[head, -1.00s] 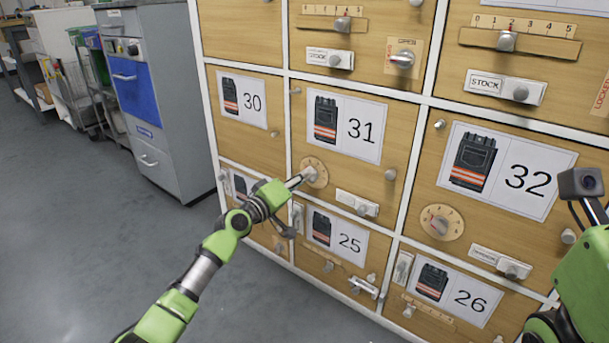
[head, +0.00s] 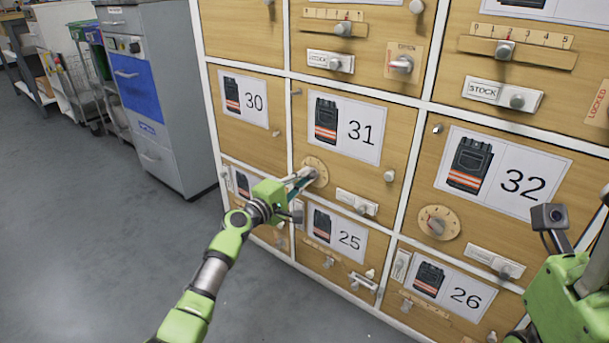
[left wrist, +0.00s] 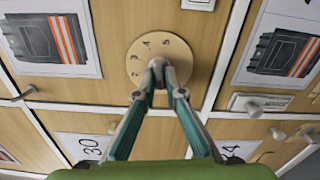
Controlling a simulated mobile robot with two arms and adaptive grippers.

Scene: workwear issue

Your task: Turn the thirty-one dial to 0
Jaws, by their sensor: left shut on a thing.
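The thirty-one dial (head: 313,166) is a round wooden disc with printed numbers, low on the door labelled 31 (head: 350,129). In the left wrist view the dial (left wrist: 143,48) shows 3, 4 and 5 along its upper part and a 2 at its left. My left gripper (head: 312,174) reaches it from the lower left. In the left wrist view its fingertips (left wrist: 158,68) are shut on the dial's knob, hiding the knob and the disc's lower part. I cannot read the setting. My right arm is at the right edge; its fingers are not visible.
Door 31 also carries a small round knob (head: 389,175) and a latch plate (head: 352,200). Door 25 (head: 338,236) lies just below my left gripper. Open grey floor (head: 90,230) lies at left.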

